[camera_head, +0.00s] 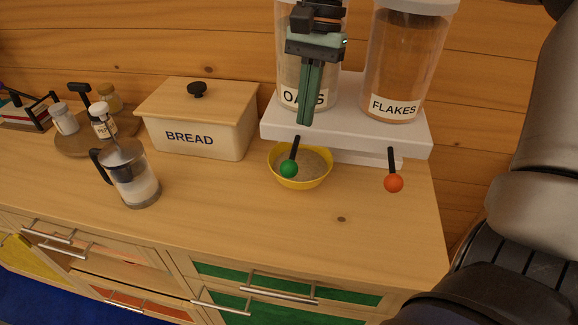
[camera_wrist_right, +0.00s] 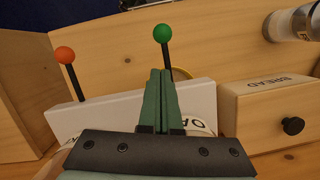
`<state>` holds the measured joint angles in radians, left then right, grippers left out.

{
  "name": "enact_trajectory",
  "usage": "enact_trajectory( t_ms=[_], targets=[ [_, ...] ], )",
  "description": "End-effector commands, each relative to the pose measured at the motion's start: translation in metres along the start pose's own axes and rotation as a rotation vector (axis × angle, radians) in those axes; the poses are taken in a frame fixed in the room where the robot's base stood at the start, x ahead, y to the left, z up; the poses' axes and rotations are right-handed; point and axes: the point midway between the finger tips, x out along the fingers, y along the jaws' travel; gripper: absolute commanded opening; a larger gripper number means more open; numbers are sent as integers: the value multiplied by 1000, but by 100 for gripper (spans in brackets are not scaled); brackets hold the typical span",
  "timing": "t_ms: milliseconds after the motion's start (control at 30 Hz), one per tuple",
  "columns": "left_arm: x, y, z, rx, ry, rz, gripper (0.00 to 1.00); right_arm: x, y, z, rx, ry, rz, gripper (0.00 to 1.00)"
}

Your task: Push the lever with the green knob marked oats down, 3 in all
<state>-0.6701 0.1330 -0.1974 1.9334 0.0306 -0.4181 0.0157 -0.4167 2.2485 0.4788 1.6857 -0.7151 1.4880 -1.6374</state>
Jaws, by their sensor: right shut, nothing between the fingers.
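The lever with the green knob (camera_head: 289,169) sticks out from the front of the white dispenser stand (camera_head: 345,133), under the clear container marked OATS (camera_head: 292,82). In the head view the knob appears over the yellow bowl (camera_head: 274,172), which holds pale grain. My right gripper (camera_head: 304,122) is shut and empty, its fingers pointing down in front of the OATS container, above the lever. In the right wrist view the fingertips (camera_wrist_right: 160,72) lie just short of the green knob (camera_wrist_right: 163,33); I cannot tell whether they touch the lever. My left gripper is not in view.
A second lever with an orange knob (camera_head: 393,183) sits below the FLAKES container (camera_head: 405,60). A bread box (camera_head: 198,140), a glass press (camera_head: 133,178) and a round tray with jars (camera_head: 75,143) stand to the left. The counter front is clear.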

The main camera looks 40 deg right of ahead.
Motion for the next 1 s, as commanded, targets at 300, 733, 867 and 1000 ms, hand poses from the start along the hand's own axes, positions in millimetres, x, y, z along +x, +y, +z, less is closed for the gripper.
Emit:
enact_trajectory(
  t_ms=[300, 733, 867, 1000],
  targets=[
    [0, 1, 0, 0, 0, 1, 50, 0, 0, 0, 12, 1, 0, 0],
    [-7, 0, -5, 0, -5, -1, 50, -4, -2, 9, 455, 26, -5, 0],
    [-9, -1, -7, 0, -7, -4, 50, -4, -3, 13, 659, 37, -10, 0],
    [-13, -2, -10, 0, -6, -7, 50, -6, -4, 17, 896, 47, -20, 0]
  ],
)
